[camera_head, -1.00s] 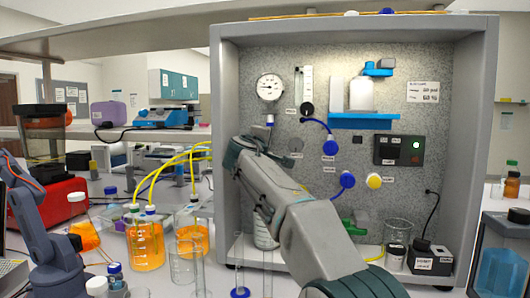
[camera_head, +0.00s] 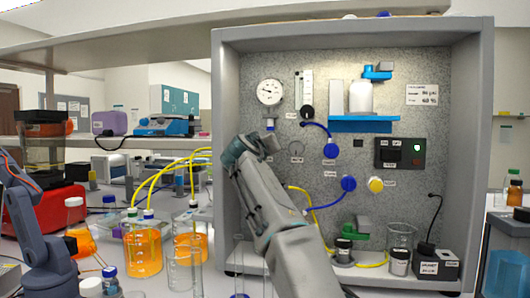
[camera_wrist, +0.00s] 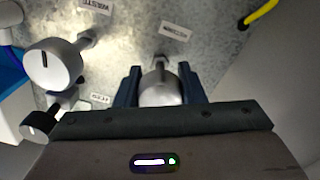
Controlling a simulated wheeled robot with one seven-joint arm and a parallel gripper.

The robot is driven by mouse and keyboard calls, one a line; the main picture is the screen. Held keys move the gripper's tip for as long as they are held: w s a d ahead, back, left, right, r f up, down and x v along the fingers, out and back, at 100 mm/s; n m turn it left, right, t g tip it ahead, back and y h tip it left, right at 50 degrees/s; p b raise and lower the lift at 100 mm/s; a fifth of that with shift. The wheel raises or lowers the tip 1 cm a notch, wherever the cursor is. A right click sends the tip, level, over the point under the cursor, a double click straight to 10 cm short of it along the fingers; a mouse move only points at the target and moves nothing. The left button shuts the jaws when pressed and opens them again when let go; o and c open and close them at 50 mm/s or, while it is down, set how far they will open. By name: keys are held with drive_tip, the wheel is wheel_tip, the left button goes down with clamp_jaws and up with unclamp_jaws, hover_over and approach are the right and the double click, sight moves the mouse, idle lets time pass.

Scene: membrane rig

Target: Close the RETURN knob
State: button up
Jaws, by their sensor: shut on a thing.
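My gripper (camera_head: 262,143) is at the left part of the speckled panel (camera_head: 400,110), below the round gauge (camera_head: 270,92). In the wrist view my gripper (camera_wrist: 160,85) has its two dark blue fingers on either side of a grey metal knob (camera_wrist: 160,90) and is shut on it. The knob's stem meets the panel just beyond the fingertips. A label (camera_wrist: 174,31) sits on the panel near it, too blurred to read, so I cannot tell from it whether this is the RETURN knob. In the head view my gripper hides this knob.
In the wrist view a round pale knob (camera_wrist: 52,64) and a small dark-ended knob (camera_wrist: 36,126) stand out to the left. A yellow tube (camera_wrist: 262,14) is at the upper right. In the head view blue (camera_head: 348,184) and yellow (camera_head: 375,184) fittings are right of my arm.

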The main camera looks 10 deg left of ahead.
drive_tip(key=m+b, duration=0.1)
drive_tip(key=m, duration=0.5)
drive_tip(key=shift+a+f+m, duration=0.1)
drive_tip(key=shift+m, duration=0.2)
idle(0.4)
drive_tip(key=o, duration=1)
drive_tip(key=shift+s, duration=0.1)
drive_tip(key=s+b, duration=0.7)
drive_tip(key=s, duration=0.6)
drive_tip(key=shift+s+a+b, duration=0.2)
drive_tip(key=shift+s+b, duration=0.1)
drive_tip(key=shift+b, duration=0.1)
